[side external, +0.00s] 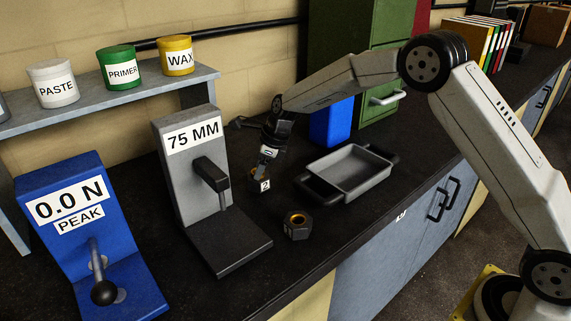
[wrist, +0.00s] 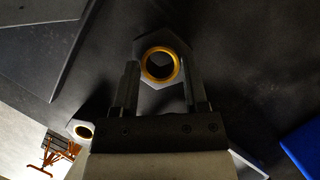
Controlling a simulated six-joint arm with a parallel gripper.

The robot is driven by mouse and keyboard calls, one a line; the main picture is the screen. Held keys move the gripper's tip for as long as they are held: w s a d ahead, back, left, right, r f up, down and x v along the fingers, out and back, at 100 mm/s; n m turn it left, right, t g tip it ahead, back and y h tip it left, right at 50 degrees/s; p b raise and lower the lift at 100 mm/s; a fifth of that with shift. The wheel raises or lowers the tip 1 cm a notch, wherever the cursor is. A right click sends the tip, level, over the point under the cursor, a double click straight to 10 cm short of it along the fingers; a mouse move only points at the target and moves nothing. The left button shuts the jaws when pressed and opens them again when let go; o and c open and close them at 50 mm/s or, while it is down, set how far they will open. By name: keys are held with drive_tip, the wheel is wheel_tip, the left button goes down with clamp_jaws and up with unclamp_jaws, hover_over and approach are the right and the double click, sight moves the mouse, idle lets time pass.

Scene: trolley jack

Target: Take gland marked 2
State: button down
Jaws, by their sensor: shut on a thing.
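The gland marked 2 (side external: 260,186) is a dark hexagonal piece with a white label showing "2". My gripper (side external: 266,164) points down and is shut on this gland, with a finger on each side. In the wrist view the gland (wrist: 160,44) shows its gold-ringed bore between the two fingers (wrist: 160,84). I cannot tell whether it touches the bench or hangs just above it. A second hexagonal gland (side external: 297,225) with a gold-orange ring stands nearer the front edge. It shows partly at the lower left of the wrist view (wrist: 84,131), and no number on it is readable.
A grey "75 MM" gauge (side external: 185,175) stands left of my gripper, with a blue "0.0 N PEAK" tester (side external: 90,235) further left. A grey tray (side external: 350,168) with black handles lies to the right. A blue box (side external: 332,122) and green cabinet (side external: 345,40) stand behind.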

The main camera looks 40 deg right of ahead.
drive_tip(key=s+d+r, duration=0.1)
drive_tip(key=s+r, duration=1)
drive_tip(key=s, duration=0.3)
drive_tip(key=shift+d+r, duration=0.15)
drive_tip(key=shift+r, duration=0.25)
idle(0.4)
